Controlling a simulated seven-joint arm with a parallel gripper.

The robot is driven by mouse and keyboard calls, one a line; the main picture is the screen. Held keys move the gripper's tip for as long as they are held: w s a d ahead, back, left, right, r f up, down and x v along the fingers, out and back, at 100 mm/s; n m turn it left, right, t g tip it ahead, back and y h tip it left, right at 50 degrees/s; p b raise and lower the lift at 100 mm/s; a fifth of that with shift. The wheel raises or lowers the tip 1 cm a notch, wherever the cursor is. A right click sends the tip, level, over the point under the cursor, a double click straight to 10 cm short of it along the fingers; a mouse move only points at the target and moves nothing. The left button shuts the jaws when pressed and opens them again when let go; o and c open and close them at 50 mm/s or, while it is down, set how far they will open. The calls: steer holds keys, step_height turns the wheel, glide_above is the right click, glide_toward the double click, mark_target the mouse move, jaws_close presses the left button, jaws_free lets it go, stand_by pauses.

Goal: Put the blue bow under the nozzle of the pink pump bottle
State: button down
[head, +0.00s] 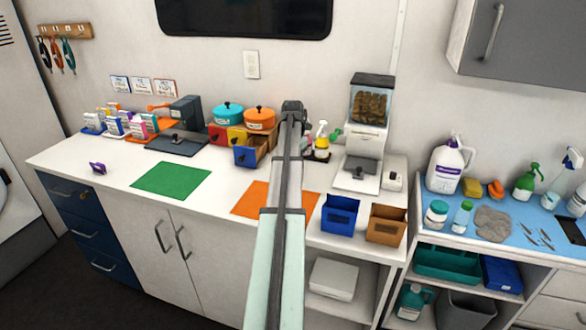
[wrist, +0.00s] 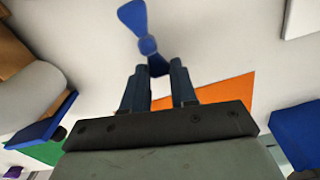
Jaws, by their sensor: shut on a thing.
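The blue bow (wrist: 148,45) shows in the wrist view between and beyond the fingertips of my gripper (wrist: 158,82), which is shut on its near end. The bow is held over the white counter; its height is hard to tell. In the head view my gripper (head: 293,108) is at the back of the counter, right of the little drawers, and the bow is hidden behind my arm. A small pink bottle (head: 138,126) stands in a group of bottles at the back left in the head view. Its nozzle is too small to make out.
Coloured drawers (head: 246,153) with two lidded pots stand left of my gripper, one blue drawer pulled out. A treat dispenser (head: 367,130) and spray bottles (head: 321,141) stand right. Two bins (head: 340,215) stand front right.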

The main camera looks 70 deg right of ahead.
steer(key=shift+f, duration=0.75)
steer(key=shift+d+f, duration=0.2)
steer(key=shift+f, duration=0.2)
steer(key=shift+f, duration=0.15)
steer(key=c, duration=0.9)
jaws_free()
steer(key=shift+r, duration=0.2)
step_height(320, 180, up, 12)
